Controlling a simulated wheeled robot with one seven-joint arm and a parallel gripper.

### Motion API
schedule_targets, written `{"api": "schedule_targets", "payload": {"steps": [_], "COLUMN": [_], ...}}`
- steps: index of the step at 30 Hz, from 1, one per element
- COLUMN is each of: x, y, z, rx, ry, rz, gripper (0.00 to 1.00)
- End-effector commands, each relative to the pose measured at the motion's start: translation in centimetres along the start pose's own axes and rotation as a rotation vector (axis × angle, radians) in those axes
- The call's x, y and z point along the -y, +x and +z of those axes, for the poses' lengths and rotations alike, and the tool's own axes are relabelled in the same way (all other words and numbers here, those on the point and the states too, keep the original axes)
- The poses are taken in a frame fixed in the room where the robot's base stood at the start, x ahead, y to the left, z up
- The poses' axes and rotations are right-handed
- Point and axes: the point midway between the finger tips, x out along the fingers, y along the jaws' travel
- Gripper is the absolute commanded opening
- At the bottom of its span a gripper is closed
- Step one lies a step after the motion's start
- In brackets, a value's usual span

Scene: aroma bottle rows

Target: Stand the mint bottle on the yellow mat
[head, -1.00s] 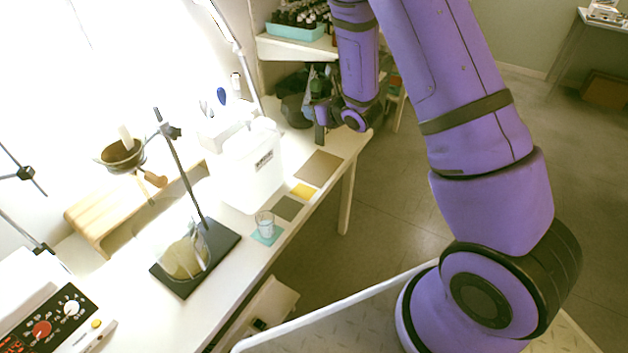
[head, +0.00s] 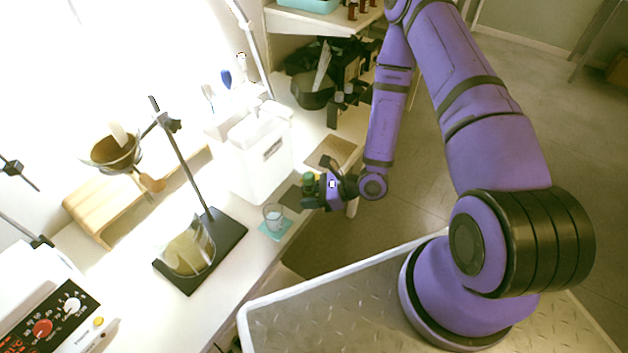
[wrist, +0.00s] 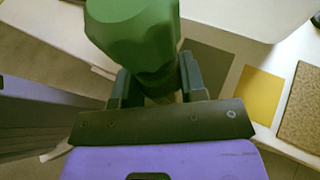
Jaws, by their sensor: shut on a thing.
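My gripper (head: 312,194) is shut on the mint bottle (head: 309,180), a green thing held up over the bench's front edge. In the wrist view the bottle's faceted green top (wrist: 135,30) sticks out between the two dark fingers of my gripper (wrist: 156,75); its lower part is hidden and no label shows. The yellow mat (wrist: 258,95) lies bare in the wrist view, to the right of the gripper. In the head view my gripper and arm hide it.
A dark grey mat (wrist: 207,66) lies left of the yellow one, a brown mat (wrist: 303,115) right of it. A glass beaker (head: 273,214) stands on a teal mat (head: 275,233). A white container (head: 258,160) stands behind the mats. A stand (head: 222,235) is further left.

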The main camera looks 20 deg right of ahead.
Motion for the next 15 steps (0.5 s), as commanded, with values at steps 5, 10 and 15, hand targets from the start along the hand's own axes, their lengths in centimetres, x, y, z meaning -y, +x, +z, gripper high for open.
{"api": "schedule_targets", "payload": {"steps": [5,10,15], "x": [-2.8,-1.8,2.0], "y": [0.9,0.9,0.6], "z": [0.6,0.6,0.1], "rx": [0.001,-0.001,-0.003], "ry": [-0.029,-0.039,-0.040], "rz": [0.070,0.083,0.080], "gripper": [0.14,0.14,0.14]}}
